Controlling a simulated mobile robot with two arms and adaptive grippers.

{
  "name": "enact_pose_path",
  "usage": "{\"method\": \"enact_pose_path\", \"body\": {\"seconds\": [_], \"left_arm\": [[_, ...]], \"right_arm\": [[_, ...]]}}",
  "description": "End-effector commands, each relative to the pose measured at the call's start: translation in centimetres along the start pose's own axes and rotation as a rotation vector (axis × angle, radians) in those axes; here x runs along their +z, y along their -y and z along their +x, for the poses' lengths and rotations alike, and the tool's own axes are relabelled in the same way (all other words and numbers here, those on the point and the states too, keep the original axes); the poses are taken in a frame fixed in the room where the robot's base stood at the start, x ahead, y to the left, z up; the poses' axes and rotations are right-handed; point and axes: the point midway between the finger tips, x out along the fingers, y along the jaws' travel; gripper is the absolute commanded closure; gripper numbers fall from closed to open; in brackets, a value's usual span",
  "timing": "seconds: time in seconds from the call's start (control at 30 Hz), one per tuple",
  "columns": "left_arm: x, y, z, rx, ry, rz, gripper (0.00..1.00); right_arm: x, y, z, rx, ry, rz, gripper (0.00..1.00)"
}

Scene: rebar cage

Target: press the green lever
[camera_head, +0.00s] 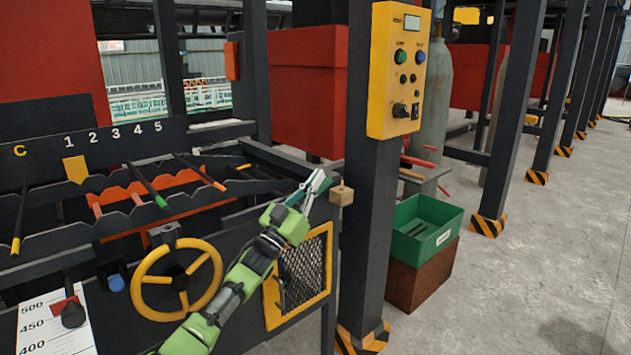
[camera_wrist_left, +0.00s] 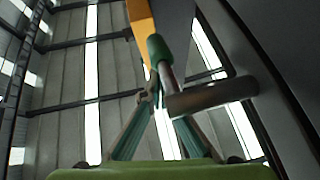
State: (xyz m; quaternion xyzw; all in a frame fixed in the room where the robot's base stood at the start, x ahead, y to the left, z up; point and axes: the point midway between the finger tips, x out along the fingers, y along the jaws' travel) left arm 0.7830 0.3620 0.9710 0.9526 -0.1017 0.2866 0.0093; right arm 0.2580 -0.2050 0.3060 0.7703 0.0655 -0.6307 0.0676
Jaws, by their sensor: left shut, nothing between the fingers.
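A dark lever with a green tip (camera_head: 160,201) slants across the notched rack at the left of the head view. My left gripper (camera_head: 318,183) is well to the right of it, raised beside the dark post and close to a small wooden block (camera_head: 341,195). In the left wrist view the gripper's two fingers (camera_wrist_left: 155,98) converge and are shut with nothing held. A green-capped rod (camera_wrist_left: 157,48) shows just beyond the fingertips there; I cannot tell whether it is the same lever. My right gripper is not in view.
A yellow control box (camera_head: 398,70) is mounted on the dark post. Other levers have yellow (camera_head: 15,246) and orange (camera_head: 220,186) tips. A yellow handwheel (camera_head: 178,280) and mesh panel (camera_head: 303,275) are on the machine front.

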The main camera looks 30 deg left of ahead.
Motion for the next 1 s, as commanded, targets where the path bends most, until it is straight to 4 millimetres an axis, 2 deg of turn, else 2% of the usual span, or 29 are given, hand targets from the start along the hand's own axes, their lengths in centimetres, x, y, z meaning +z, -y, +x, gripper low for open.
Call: {"method": "enact_pose_path", "body": {"seconds": [0.27, 0.7, 1.0], "left_arm": [[0.1, 0.1, -0.6, -0.001, 0.002, -0.001, 1.00], [0.1, 0.0, -6.4, 0.000, 0.003, 0.000, 1.00], [0.0, 0.0, -7.5, -0.001, 0.000, 0.000, 1.00]], "right_arm": [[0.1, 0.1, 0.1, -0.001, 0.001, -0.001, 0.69], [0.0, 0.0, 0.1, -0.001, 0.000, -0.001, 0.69], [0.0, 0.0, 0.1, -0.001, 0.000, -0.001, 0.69]]}}
